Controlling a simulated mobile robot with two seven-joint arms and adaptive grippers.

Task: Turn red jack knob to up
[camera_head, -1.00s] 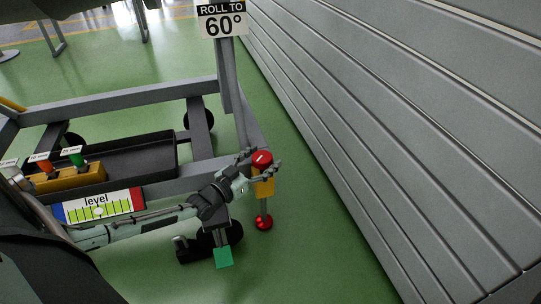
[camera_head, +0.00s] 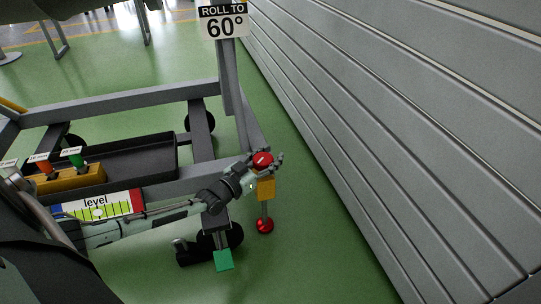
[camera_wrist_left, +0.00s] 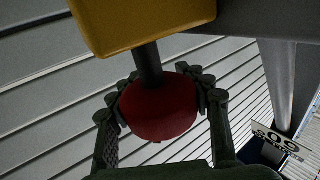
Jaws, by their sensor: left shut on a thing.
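The red jack knob (camera_head: 262,159) sits on top of the yellow jack body (camera_head: 266,188) at the cart's near right corner. A white mark shows on the knob's top. My left gripper (camera_head: 264,161) is shut on the knob, with fingers on both sides of it. In the left wrist view, the red knob (camera_wrist_left: 161,106) lies between the fingers of my left gripper (camera_wrist_left: 161,98), on a dark stem under the yellow body (camera_wrist_left: 143,22). A red foot (camera_head: 265,226) is at the jack's lower end. My right gripper is not in view.
A grey cart frame (camera_head: 110,98) carries a "ROLL TO 60°" sign (camera_head: 223,22) and a level gauge (camera_head: 98,207). Colored-handled items stand in a yellow holder (camera_head: 66,178). A ribbed grey wall (camera_head: 400,130) runs along the right. Green floor (camera_head: 310,240) is clear between.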

